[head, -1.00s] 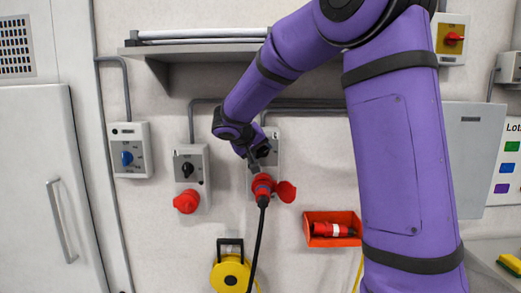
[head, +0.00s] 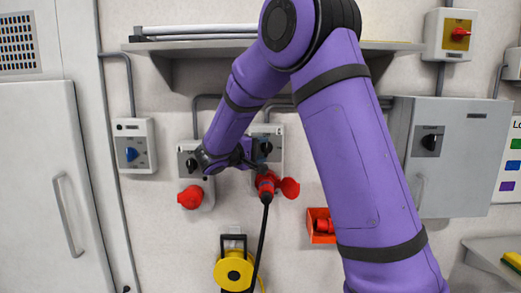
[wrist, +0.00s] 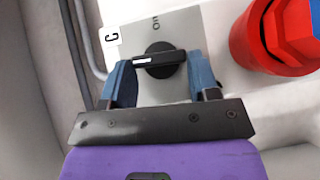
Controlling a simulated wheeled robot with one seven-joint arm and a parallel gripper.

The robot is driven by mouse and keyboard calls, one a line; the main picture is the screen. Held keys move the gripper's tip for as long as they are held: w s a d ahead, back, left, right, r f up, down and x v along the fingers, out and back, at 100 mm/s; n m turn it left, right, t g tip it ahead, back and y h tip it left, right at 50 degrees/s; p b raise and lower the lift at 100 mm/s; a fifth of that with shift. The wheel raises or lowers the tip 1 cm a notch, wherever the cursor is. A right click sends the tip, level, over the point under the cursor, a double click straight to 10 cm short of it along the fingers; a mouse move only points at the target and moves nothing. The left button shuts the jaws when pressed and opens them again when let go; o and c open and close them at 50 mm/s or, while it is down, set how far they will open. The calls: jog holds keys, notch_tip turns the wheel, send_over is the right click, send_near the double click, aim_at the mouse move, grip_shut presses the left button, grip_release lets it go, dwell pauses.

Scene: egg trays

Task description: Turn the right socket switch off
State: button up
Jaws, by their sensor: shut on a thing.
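The right socket (head: 277,135) is a grey wall box with a black rotary switch (head: 266,146) above a red outlet. A red plug (head: 266,185) with a black cable is in its outlet, with a red cap (head: 290,188) hanging open beside it. My gripper (head: 257,153) reaches the switch from the left. In the wrist view the blue fingers stand at either end of the black switch handle (wrist: 160,59), shut on it. A white mark on the handle points left there; an ON label and a C label (wrist: 112,37) show, both rotated. The red outlet or plug (wrist: 285,35) is at right.
The left socket (head: 207,185) with its own black switch and red outlet is partly behind my wrist. A blue-knob switch box (head: 134,145) is further left. A shelf (head: 190,46) is above; a yellow cable reel (head: 234,270) and orange bin (head: 321,232) are below.

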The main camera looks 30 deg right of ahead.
jog(key=shift+f+n+h, duration=0.2)
jog(key=shift+n+h, duration=0.2)
dwell(0.3)
jog(key=o, duration=0.9)
jog(key=a, duration=0.3)
jog(key=s+a, duration=0.1)
jog(key=a, duration=0.3)
jog(key=s+a, duration=0.1)
jog(key=a, duration=0.2)
jog(key=shift+a, duration=0.3)
